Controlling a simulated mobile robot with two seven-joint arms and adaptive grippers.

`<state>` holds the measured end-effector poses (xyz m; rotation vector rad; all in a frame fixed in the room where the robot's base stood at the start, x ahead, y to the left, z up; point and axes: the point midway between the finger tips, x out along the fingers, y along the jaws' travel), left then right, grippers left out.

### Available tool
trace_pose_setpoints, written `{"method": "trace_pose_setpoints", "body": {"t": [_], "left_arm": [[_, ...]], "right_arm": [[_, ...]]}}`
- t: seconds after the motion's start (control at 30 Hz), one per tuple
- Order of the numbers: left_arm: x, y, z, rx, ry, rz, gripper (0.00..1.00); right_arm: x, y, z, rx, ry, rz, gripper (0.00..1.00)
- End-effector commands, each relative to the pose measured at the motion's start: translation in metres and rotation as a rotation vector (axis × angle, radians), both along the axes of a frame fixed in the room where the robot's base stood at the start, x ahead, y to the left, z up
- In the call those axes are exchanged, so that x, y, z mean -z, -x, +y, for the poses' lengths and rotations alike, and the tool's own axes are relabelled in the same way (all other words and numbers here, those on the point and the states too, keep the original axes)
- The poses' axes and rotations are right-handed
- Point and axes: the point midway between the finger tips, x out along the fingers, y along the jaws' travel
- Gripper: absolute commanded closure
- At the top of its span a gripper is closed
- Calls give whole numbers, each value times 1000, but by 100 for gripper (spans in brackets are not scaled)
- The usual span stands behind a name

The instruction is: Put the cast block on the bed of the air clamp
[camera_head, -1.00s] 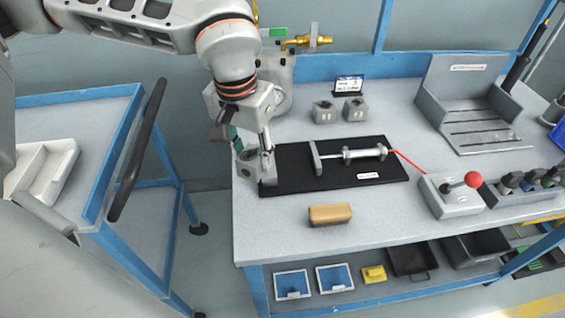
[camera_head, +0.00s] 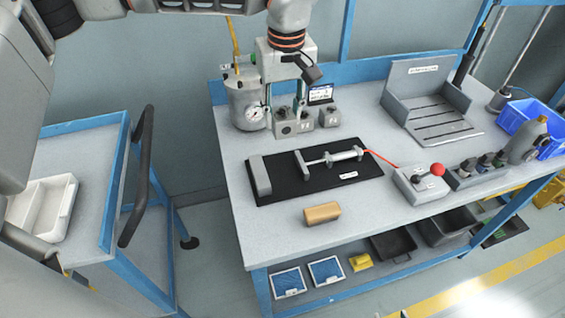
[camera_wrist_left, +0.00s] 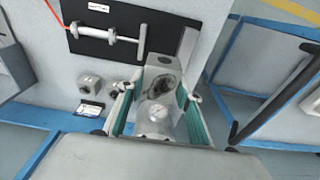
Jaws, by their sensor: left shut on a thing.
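My left gripper (camera_head: 285,110), pointing down, is shut on the cast block (camera_head: 285,126), a grey block with a dark round hole. They are at the back of the bench, in front of the gauge tank. In the left wrist view the block (camera_wrist_left: 161,75) shows between the teal fingers (camera_wrist_left: 160,95). I cannot tell whether it touches the bench. The air clamp (camera_head: 343,177) lies nearer the front: a black base with a fixed grey jaw at the left and a cylinder-driven jaw plate at the right. The bed between them is empty. My right gripper is not in view.
Two grey numbered blocks (camera_head: 329,117) stand close right of the held block. The tank (camera_head: 244,102) is close left. A tan block (camera_head: 322,213) lies at the bench front. A red-knobbed lever box (camera_head: 419,184) stands right of the clamp.

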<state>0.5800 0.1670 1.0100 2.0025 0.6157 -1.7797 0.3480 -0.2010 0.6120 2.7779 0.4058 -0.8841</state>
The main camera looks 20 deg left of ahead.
Motion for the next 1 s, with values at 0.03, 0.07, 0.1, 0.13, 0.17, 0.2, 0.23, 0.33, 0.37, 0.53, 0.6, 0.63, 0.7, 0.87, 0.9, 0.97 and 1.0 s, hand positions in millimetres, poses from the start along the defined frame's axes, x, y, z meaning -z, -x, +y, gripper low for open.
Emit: {"method": "trace_pose_setpoints", "body": {"t": [0.03, 0.07, 0.1, 0.13, 0.17, 0.2, 0.23, 0.33, 0.37, 0.53, 0.6, 0.63, 0.7, 0.87, 0.9, 0.97, 1.0], "left_arm": [[15, 1, 0, 2, 1, 4, 97], [22, 1, 0, 2, 1, 3, 97], [31, 1, 0, 2, 1, 3, 97], [39, 1, 0, 2, 2, 3, 97], [46, 1, 0, 1, 2, 3, 97], [55, 1, 0, 2, 1, 3, 97], [62, 1, 0, 2, 1, 3, 97], [82, 1, 0, 1, 1, 2, 97], [87, 1, 0, 2, 2, 1, 97], [103, 0, 0, 1, 2, -2, 97], [106, 0, 0, 1, 2, -2, 97], [108, 0, 0, 1, 2, -2, 97], [114, 0, 0, 2, 1, -2, 97], [138, 0, 0, 3, 1, 0, 97], [143, 0, 0, 2, 1, 0, 97], [147, 0, 0, 2, 1, -2, 97], [148, 0, -1, 2, 1, -3, 97]], "right_arm": [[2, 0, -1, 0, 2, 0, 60], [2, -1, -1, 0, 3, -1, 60], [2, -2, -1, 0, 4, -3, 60], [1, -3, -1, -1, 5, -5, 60], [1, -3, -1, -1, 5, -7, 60], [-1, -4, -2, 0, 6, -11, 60], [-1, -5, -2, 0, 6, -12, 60], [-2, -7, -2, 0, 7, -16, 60], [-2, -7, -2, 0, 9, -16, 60], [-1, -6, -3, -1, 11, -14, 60], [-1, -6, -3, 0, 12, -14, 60], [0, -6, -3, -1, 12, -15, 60], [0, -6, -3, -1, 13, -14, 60], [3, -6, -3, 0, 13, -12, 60], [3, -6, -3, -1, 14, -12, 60], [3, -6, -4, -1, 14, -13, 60], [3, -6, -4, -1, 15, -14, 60]]}}
